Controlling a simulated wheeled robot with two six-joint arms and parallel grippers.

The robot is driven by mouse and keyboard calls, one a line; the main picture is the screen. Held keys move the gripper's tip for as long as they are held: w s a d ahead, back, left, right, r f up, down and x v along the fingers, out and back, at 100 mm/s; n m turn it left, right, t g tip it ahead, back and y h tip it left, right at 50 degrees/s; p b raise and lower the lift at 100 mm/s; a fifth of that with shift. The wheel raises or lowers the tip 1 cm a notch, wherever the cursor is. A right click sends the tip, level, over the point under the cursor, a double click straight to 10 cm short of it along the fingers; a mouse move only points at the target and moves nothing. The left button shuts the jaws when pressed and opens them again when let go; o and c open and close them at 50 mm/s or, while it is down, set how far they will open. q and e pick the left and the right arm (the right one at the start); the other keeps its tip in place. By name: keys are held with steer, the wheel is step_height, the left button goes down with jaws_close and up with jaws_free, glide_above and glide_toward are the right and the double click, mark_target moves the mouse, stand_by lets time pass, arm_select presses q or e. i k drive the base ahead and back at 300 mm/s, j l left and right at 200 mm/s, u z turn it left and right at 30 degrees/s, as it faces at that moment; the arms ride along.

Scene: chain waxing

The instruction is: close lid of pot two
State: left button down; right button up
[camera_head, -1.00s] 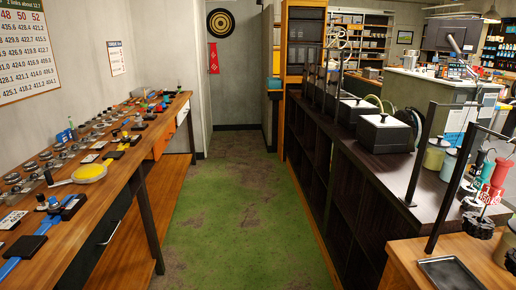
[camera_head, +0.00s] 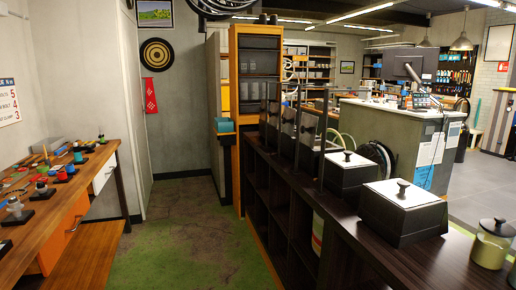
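Several box-shaped pots stand in a row along the dark counter. The nearest pot (camera_head: 403,218) and the one behind it (camera_head: 348,177) are dark boxes with pale flat lids on top, each with a black knob; both lids look shut. Farther along the row, more dark boxes (camera_head: 307,140) stand among thin upright posts; I cannot tell whether their lids are open or shut. No number shows, so I cannot tell which is pot two. Neither of my grippers is in view.
The dark counter (camera_head: 335,228) runs along the right of a green floor aisle (camera_head: 185,240). A wooden workbench (camera_head: 50,212) lines the left. A lidded olive jar (camera_head: 492,245) stands at the counter's near right. The aisle is clear.

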mark_target(309, 125)
steer(key=i+j+z, duration=0.15)
steer(key=i+z, duration=0.15)
steer(key=i+j+z, duration=0.45)
steer(key=z, duration=0.25)
steer(key=i+j+z, duration=0.2)
steer(key=z, duration=0.25)
steer(key=i+j+z, duration=0.2)
steer(key=z, duration=0.2)
